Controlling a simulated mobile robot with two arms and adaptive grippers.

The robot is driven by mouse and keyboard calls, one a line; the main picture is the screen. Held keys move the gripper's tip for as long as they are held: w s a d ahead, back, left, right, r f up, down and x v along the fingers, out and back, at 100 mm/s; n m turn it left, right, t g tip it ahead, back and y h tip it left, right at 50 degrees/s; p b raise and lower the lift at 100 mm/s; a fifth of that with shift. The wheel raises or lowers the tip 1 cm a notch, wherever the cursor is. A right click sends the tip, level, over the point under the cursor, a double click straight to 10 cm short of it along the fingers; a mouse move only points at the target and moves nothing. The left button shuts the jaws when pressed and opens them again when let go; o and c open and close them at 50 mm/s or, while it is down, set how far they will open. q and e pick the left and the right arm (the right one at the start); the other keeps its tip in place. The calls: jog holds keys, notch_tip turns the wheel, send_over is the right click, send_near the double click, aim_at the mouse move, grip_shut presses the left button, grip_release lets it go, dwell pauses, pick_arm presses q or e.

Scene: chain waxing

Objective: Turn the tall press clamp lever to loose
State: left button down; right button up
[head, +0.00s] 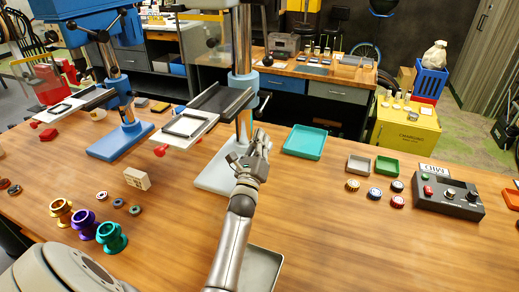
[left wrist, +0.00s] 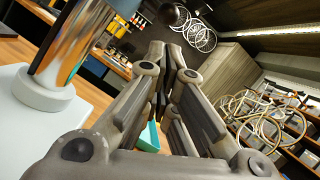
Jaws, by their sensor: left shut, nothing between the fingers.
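The tall press has a chrome column (head: 242,45) on a pale base (head: 212,178) near the table's middle. A small dark lever (head: 263,104) sticks out at the right of its column, above my gripper; I take it for the clamp lever. A black ball knob (head: 267,60) shows higher up. My left gripper (head: 261,138) is shut and empty, pointing up just right of the column, below the lever, seemingly apart from it. The left wrist view shows the closed fingers (left wrist: 160,65), the column (left wrist: 70,55) at left and a dark round knob (left wrist: 174,14) at top. My right gripper is out of view.
A blue press (head: 115,140) stands to the left. Gold, purple and teal spools (head: 112,237) stand at the front left. A teal tray (head: 305,142), small bins (head: 387,166) and a control box (head: 448,197) are at right. Table between is mostly clear.

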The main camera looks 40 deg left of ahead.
aim_at(264, 105)
pick_arm(q)
jog(key=x, duration=0.4)
jog(key=r, duration=0.1)
jog(key=s+r, duration=0.1)
jog(key=r, duration=0.2)
jog(key=shift+s+d+r, duration=0.15)
jog(key=shift+s+r, duration=0.1)
jog(key=shift+s, duration=0.1)
jog(key=shift+f, duration=0.1)
dwell(0.3)
